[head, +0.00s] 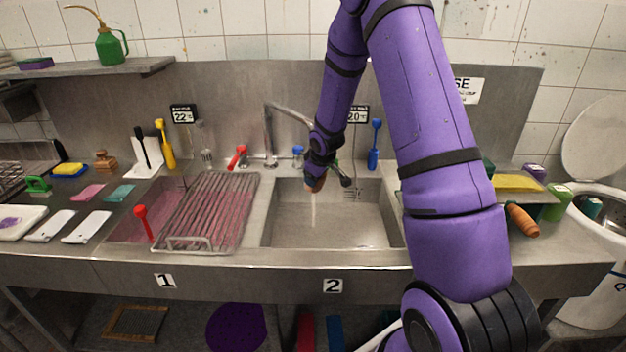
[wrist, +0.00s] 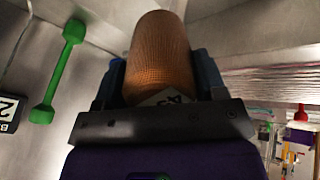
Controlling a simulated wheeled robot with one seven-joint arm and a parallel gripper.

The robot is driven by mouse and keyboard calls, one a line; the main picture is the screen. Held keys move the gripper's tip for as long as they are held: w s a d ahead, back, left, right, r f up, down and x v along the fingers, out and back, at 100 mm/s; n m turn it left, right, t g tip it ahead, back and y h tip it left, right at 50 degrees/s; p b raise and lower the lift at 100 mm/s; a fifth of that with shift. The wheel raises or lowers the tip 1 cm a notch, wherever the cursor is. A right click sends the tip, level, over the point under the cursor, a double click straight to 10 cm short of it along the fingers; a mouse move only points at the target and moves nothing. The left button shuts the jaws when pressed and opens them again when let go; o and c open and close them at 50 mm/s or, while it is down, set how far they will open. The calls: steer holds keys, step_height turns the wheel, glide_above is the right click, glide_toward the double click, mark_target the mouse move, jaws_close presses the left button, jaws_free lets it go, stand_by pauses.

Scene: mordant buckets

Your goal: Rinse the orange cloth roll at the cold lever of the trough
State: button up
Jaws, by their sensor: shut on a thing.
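My gripper (head: 317,178) is shut on the orange cloth roll (wrist: 160,52), which fills the space between its jaws in the wrist view. In the head view only a small end of the roll (head: 314,185) shows under the gripper, above the basin marked 2 (head: 330,225). A thin pale stream (head: 313,212) runs down just below the roll. The trough's bent tap (head: 268,130) reaches towards my arm, which hides its mouth. A blue lever (head: 298,151) stands right of the tap base and a red lever (head: 238,156) left of it.
A wire rack (head: 208,210) lies over the basin marked 1. A green bar with knobbed ends (wrist: 60,70) is close left of my gripper in the wrist view. A blue handle (head: 375,145) stands at the back wall. An orange-brown object (head: 522,220) lies on the right counter.

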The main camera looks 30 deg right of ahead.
stand_by(0.4)
steer(key=shift+w+a, duration=0.1)
steer(key=shift+a, duration=0.3)
steer(key=shift+d, duration=0.15)
steer(key=shift+d, duration=0.35)
stand_by(0.9)
steer(key=shift+s, duration=0.2)
stand_by(0.7)
steer(key=shift+s+a, duration=0.2)
steer(key=shift+s, duration=0.5)
steer(key=shift+s+a, duration=0.25)
steer(key=shift+s, duration=0.45)
steer(key=shift+s+a, duration=0.2)
steer(key=shift+s, duration=0.5)
stand_by(2.4)
